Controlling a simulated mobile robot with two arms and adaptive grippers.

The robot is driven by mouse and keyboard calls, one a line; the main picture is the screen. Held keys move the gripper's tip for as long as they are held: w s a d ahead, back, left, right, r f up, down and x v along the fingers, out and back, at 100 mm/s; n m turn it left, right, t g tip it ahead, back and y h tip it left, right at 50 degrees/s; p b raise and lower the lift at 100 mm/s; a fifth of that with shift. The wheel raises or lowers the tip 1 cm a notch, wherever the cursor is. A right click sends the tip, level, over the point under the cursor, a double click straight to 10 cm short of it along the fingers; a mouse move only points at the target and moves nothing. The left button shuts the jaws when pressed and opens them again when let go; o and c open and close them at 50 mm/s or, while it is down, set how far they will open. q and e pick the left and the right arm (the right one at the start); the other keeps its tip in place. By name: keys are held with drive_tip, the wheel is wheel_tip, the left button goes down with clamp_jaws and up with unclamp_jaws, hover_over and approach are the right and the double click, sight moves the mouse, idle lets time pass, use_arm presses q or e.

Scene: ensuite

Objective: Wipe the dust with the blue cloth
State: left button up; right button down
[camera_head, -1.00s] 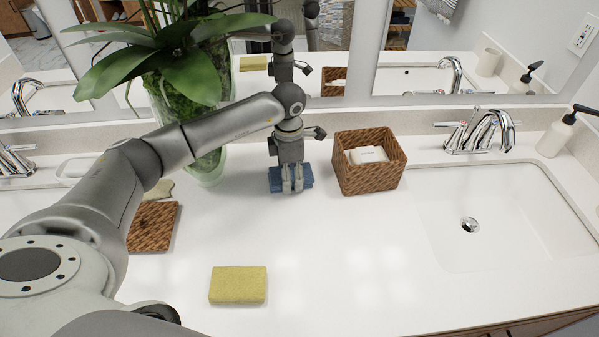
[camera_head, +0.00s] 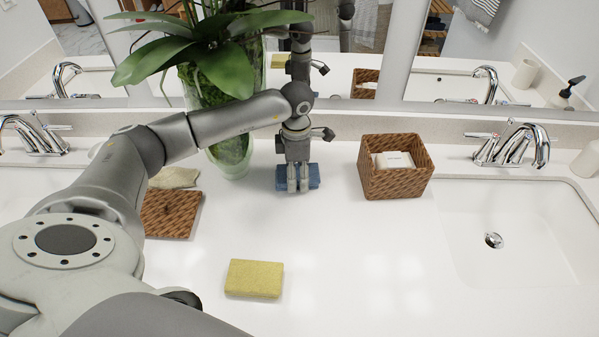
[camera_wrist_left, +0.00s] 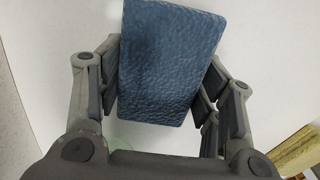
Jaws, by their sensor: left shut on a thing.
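The blue cloth (camera_head: 312,177) is a folded, textured block at the back of the white counter, beside the plant's vase. My left gripper (camera_head: 298,186) points down over it and is shut on it. In the left wrist view the blue cloth (camera_wrist_left: 168,62) sits between the two fingers of my left gripper (camera_wrist_left: 160,95). Whether the cloth touches the counter is hard to tell. I cannot make out any dust on the counter. My right gripper is not in view.
A wicker basket (camera_head: 396,184) with white items stands right of the cloth. A yellow sponge (camera_head: 254,278) lies in front. A wicker tray (camera_head: 172,222) and a glass vase (camera_head: 232,150) are left. A sink (camera_head: 500,225) is at the right. The middle counter is clear.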

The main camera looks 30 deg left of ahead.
use_arm(q)
drive_tip(key=shift+s, duration=0.1)
drive_tip(key=shift+a+r+p, duration=0.1)
drive_tip(key=shift+r+p, duration=0.3)
drive_tip(key=shift+r, duration=0.1)
drive_tip(key=shift+r+p, duration=1.3)
drive_tip(key=shift+r, duration=1.15)
drive_tip(key=shift+r+p, duration=0.8)
drive_tip(key=shift+r, duration=0.75)
